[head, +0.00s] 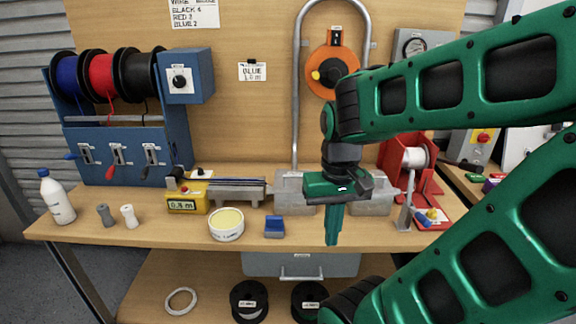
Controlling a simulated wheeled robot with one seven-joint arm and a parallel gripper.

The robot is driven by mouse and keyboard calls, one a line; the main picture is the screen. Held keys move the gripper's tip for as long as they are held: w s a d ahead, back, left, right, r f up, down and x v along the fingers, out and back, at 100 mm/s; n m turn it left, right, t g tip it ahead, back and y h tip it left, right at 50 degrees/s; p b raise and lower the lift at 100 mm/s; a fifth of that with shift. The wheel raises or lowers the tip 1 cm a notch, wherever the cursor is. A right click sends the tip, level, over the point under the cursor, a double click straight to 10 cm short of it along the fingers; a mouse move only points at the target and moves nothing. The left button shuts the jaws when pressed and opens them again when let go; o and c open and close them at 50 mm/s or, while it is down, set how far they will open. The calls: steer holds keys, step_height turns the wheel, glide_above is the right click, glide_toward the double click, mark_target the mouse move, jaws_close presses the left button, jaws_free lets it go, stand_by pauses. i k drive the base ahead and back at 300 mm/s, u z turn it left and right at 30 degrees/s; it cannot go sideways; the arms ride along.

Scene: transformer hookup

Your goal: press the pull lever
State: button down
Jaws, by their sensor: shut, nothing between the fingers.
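Which part is the pull lever is not marked. The blue wire dispenser (97,165) at the left has a blue-handled lever (73,156), a red-handled lever (113,168) and a black-handled lever (146,171) on its front. A red stand (393,158) at the right holds a white spool and has a grey upright arm (405,207) at its front. My gripper (334,240) is shut and empty, pointing down over the front of the bench, left of the red stand and far right of the dispenser levers. My arm covers part of the bench's right side.
On the bench (160,226) are a white bottle (56,197), two small connectors, a yellow length counter (187,203), a round tin (228,226) and a blue block (274,227). Grey metal blocks (293,194) stand behind my gripper. Spools lie on the lower shelf.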

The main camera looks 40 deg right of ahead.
mark_target(470, 167)
steer(key=z, duration=0.05)
steer(key=k, duration=0.5)
steer(key=z, duration=0.7)
steer(key=i, duration=0.35)
steer(key=z, duration=0.2)
